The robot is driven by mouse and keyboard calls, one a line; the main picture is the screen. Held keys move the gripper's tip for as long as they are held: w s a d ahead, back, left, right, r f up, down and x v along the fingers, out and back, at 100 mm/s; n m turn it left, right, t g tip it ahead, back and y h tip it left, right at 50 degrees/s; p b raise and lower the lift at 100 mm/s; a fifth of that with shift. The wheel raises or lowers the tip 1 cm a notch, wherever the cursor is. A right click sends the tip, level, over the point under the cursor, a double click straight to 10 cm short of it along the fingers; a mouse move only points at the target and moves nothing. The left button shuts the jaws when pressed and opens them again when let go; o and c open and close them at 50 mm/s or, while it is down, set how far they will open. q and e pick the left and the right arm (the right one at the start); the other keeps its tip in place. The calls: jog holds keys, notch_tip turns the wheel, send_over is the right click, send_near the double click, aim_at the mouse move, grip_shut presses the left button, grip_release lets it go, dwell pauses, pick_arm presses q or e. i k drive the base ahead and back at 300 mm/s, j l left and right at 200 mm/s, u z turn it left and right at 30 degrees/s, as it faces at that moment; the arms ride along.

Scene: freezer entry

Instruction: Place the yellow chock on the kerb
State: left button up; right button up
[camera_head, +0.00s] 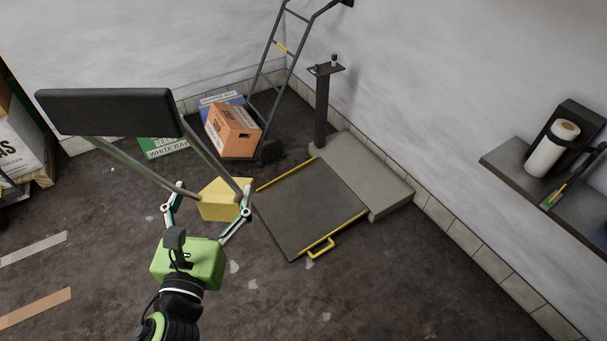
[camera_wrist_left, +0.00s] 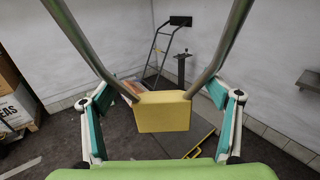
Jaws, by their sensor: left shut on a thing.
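The yellow chock (camera_head: 222,209) is a block held between the fingers of my left gripper (camera_head: 212,195). It also shows in the left wrist view (camera_wrist_left: 163,114), centred between the fingers. Two grey tubes run from the chock's sides up to a long dark pad (camera_head: 108,112); they look joined to it. The chock appears raised above the dark floor. A raised grey slab (camera_head: 382,187), which looks like the kerb, lies along the right wall with a dark post (camera_head: 321,108) on it. The chock is left of the slab and apart from it. My right gripper is out of view.
A dark plate (camera_head: 310,205) with yellow edges and a yellow handle (camera_head: 321,247) lies against the slab. A hand truck (camera_head: 275,85) with an orange box (camera_head: 233,130) stands behind. A wall shelf (camera_head: 510,165) is at right. Open floor lies in front.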

aim_at(366, 172)
jog(key=i+l+z, duration=0.15)
jog(key=i, duration=0.3)
jog(key=i+l+z, duration=0.1)
jog(key=i+l, duration=0.2)
jog(key=i, duration=0.15)
jog(key=i+l+z, duration=0.15)
jog(key=i, duration=0.35)
